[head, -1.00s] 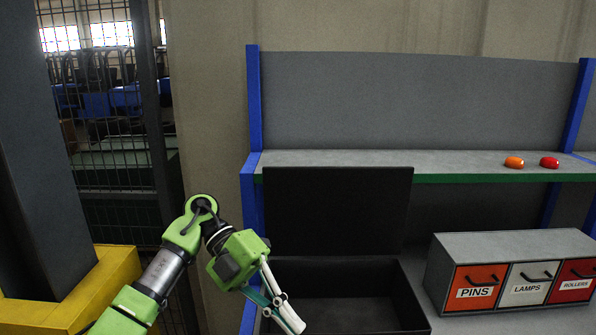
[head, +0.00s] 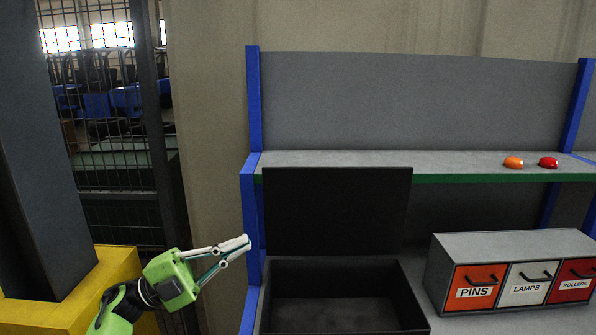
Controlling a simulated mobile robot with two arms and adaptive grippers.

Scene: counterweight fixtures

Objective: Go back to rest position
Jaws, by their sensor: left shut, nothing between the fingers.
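My left gripper (head: 244,243) is at the lower left in the head view, in front of the blue bench post. Its fingers are together and point to the right, with nothing between them. It is left of the black box and clear of its inside. My right gripper is not in view.
An open black box (head: 338,312) with its lid (head: 338,212) raised stands on the bench. A drawer cabinet (head: 512,247) labelled PINS, LAMPS and ROLLERS is at the right. Orange (head: 513,162) and red (head: 548,162) items sit on the shelf (head: 400,164). A yellow-based column (head: 75,295) is at left.

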